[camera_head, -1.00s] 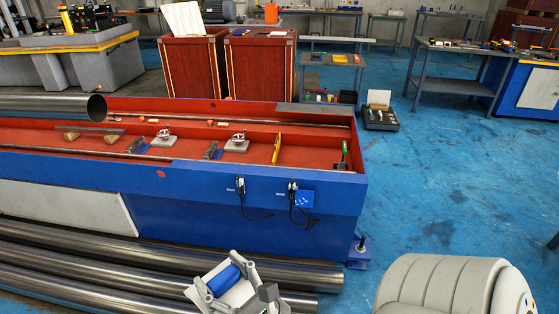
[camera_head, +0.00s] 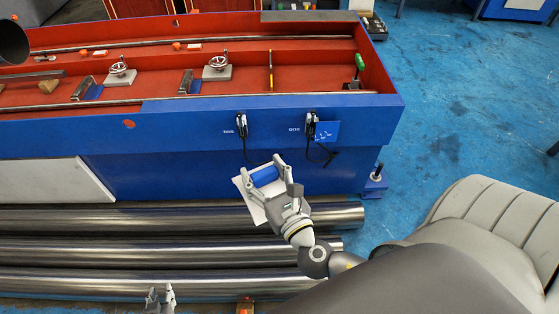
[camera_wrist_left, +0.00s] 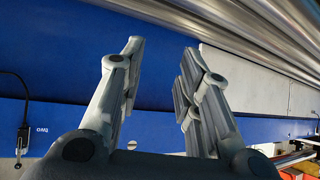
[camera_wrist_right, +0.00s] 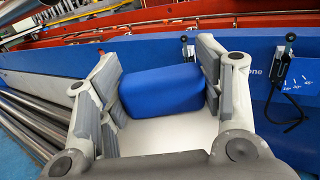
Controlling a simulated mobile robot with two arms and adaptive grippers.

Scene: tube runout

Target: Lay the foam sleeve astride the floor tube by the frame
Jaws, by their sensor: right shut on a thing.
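The foam sleeve appears to be the blue rounded piece with a white panel (camera_head: 265,177). My right gripper (camera_head: 262,173) is shut on its blue part, which also shows between the fingers in the right wrist view (camera_wrist_right: 161,92). It is held in front of the blue frame (camera_head: 170,140), above the floor tubes. The floor tube by the frame (camera_head: 150,217) is a shiny steel pipe lying along the frame's foot. My left gripper (camera_head: 161,296) is low at the bottom edge of the head view. Its fingers (camera_wrist_left: 155,85) are apart and empty.
Further steel tubes (camera_head: 150,250) lie parallel, nearer to me. Two black handsets (camera_head: 311,124) with cables hang on the frame front. The red tray on top (camera_head: 230,85) holds clamps and tools. Blue floor (camera_head: 460,110) is clear at the right.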

